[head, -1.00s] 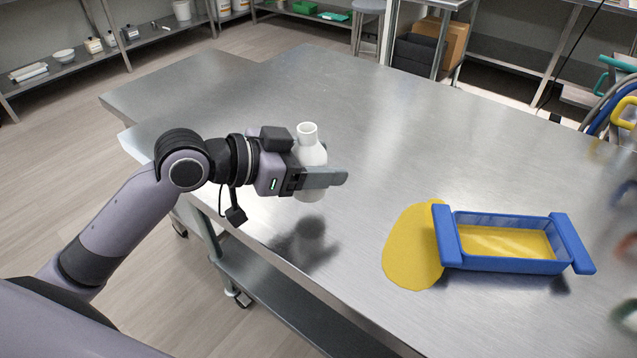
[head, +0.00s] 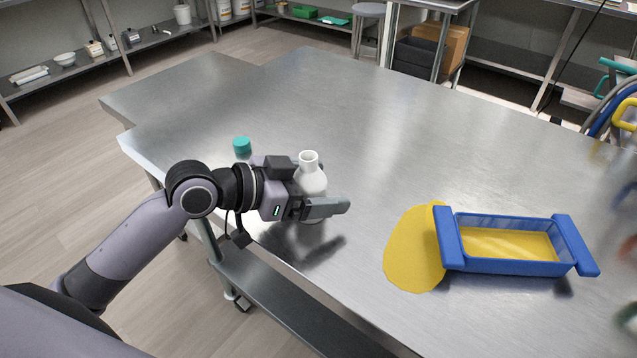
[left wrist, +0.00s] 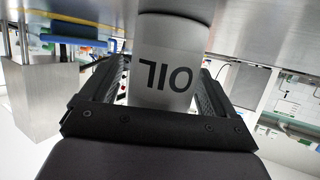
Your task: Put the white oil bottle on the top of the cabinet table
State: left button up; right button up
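The white oil bottle (head: 312,182) is upright, with its open neck up. It is between the fingers of my left gripper (head: 322,208), over the near left part of the steel cabinet table (head: 370,130). In the left wrist view the bottle (left wrist: 165,65) shows its "OIL" label, upside down in the picture, with a finger on each side. The gripper is shut on it. The bottle's base is low, close to the table top; I cannot tell whether it touches. My right gripper is not in view.
A blue tray (head: 508,267) with yellow contents and a flat yellow patch (head: 411,255) lie to the right on the table. A teal-capped item (head: 242,147) stands behind my left arm, mostly hidden. The table's middle and back are clear.

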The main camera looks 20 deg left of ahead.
pick_arm(q)
jog(key=shift+r, duration=0.1)
jog(key=shift+s+a+r, duration=0.1)
jog(key=b+v, duration=0.1)
jog(key=v, duration=0.9)
jog(key=shift+s+a, duration=0.15)
jog(key=shift+a, duration=0.1)
jog(key=shift+s+a+r, duration=0.3)
jog(key=shift+s, duration=0.05)
jog(key=shift+a, duration=0.1)
